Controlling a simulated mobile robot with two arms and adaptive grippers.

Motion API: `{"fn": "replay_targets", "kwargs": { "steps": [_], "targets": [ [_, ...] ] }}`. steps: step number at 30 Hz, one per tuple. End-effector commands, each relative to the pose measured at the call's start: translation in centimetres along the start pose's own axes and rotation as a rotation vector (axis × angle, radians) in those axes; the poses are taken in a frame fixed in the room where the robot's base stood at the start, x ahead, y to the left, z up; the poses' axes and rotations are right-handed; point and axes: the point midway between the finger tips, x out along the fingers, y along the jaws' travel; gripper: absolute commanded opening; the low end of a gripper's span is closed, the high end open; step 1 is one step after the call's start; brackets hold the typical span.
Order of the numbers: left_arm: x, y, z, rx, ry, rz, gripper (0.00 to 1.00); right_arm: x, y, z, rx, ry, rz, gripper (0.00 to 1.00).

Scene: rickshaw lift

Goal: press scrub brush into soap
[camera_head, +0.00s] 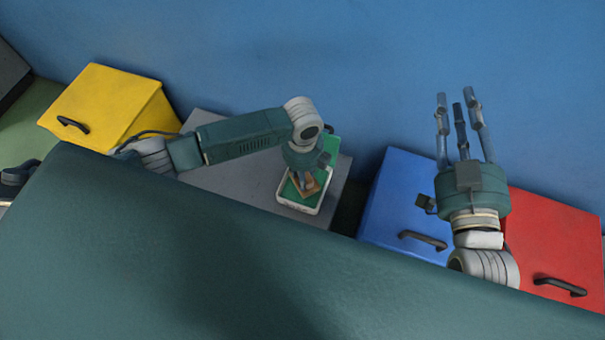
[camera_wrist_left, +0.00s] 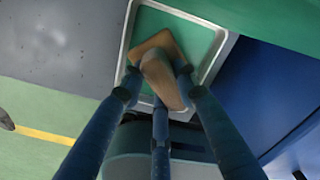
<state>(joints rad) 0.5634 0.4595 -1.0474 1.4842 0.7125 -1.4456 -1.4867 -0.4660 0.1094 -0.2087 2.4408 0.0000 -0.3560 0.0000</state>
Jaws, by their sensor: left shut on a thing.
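A white-rimmed tray with a green inside, likely the soap (camera_head: 298,201), sits on the grey cabinet top. It also shows in the left wrist view (camera_wrist_left: 212,52). My left gripper (camera_head: 303,178) points down over the tray and is shut on the brown scrub brush (camera_wrist_left: 162,77). The brush has a rounded handle between the fingers and a square base over the green surface. I cannot tell how firmly the base touches it. The left fingers also show in the wrist view (camera_wrist_left: 160,100). My right gripper (camera_head: 460,108) is raised with fingers spread, open and empty.
A yellow box (camera_head: 100,102) stands at the left, and a blue box (camera_head: 405,205) and a red box (camera_head: 553,245) at the right. The grey cabinet top (camera_head: 235,185) has bare room left of the tray. A blue wall (camera_head: 270,50) stands behind.

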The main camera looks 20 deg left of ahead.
Motion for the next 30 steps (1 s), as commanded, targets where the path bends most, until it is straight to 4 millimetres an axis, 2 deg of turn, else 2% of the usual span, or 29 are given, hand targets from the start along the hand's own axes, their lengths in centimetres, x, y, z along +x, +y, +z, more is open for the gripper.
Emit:
{"fn": "replay_targets", "kwargs": {
  "steps": [30],
  "targets": [
    [0.04,-0.03,-0.03,0.000,0.000,-0.001,0.09,-0.08,0.07,0.70,0.000,-0.030,0.001,0.26]
  ]
}}
